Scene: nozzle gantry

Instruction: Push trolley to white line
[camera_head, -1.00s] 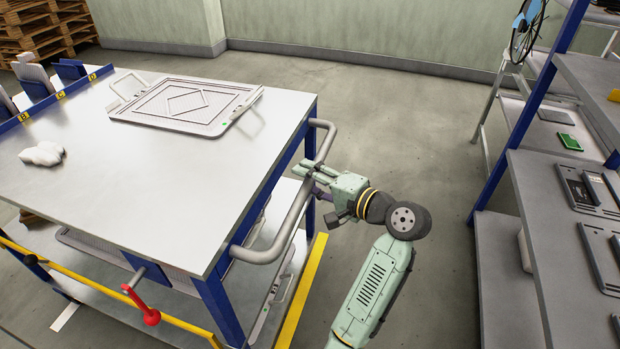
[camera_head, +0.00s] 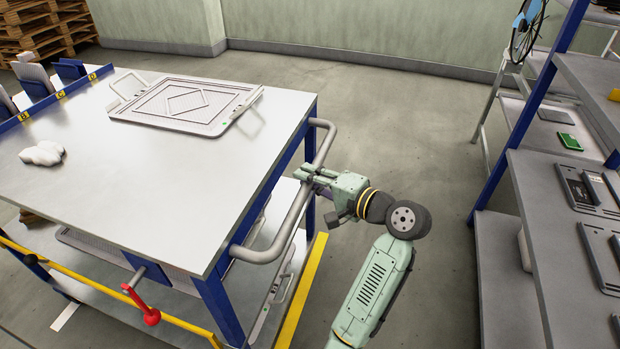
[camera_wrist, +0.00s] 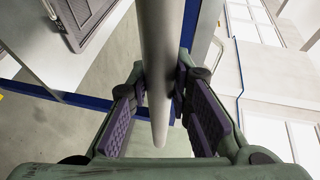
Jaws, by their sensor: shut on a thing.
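The trolley (camera_head: 150,195) has a grey top and blue legs, and fills the left of the head view. Its grey tubular handle (camera_head: 286,226) sticks out from the right end. My gripper (camera_head: 310,174) is shut on the handle's bar, and its arm reaches in from the lower right. In the wrist view the bar (camera_wrist: 160,50) runs between the purple finger pads of my gripper (camera_wrist: 160,88). A short white line (camera_head: 66,317) shows on the floor at the lower left, partly hidden by the trolley.
A framed tray (camera_head: 185,104) and a white lump (camera_head: 42,154) lie on the top. A yellow bar (camera_head: 110,292) with a red-knobbed lever (camera_head: 141,305) crosses the front. A yellow floor strip (camera_head: 302,290) lies beside the trolley. A shelf rack (camera_head: 540,215) stands right; floor behind is clear.

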